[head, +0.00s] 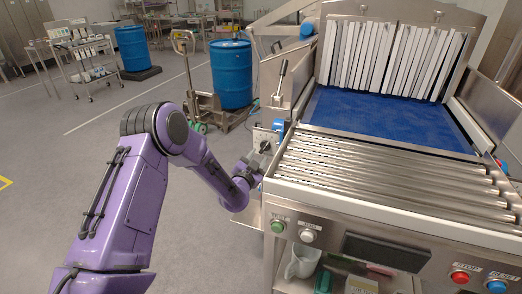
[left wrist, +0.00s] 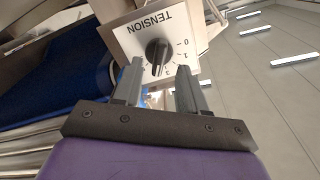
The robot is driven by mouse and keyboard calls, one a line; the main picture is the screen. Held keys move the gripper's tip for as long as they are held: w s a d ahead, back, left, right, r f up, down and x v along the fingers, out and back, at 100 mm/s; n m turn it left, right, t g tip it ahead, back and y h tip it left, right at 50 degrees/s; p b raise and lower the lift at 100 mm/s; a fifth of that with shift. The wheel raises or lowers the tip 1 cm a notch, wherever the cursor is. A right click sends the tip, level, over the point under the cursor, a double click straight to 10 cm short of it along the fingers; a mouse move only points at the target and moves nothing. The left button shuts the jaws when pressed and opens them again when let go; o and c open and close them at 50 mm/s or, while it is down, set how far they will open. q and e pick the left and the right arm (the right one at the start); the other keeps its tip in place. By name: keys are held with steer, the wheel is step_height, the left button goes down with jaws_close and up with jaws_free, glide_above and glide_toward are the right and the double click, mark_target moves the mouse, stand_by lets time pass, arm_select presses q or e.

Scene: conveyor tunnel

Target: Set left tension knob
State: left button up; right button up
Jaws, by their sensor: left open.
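The left tension knob (left wrist: 158,52) is black and sits on a pale plate (left wrist: 150,28) marked TENSION, which appears upside down in the left wrist view, with a numbered scale. The knob's exact setting is hard to read. In the head view the knob (head: 265,147) is at the conveyor's left side. My left gripper (left wrist: 160,69) is open, its fingers pointing at the plate, with the knob between and just beyond the tips. No contact is visible. In the head view my left gripper (head: 257,167) is close to the plate, partly hidden by its own wrist.
The conveyor has steel rollers (head: 390,172) and a blue belt (head: 385,118) leading to a strip curtain (head: 390,58). A lever (head: 280,80) stands above the knob plate. A blue barrel (head: 231,74) on a pallet truck is behind. The floor at left is clear.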

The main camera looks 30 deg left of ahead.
mark_target(262, 151)
arm_select(q)
steer(key=shift+x, duration=1.9)
jaws_close()
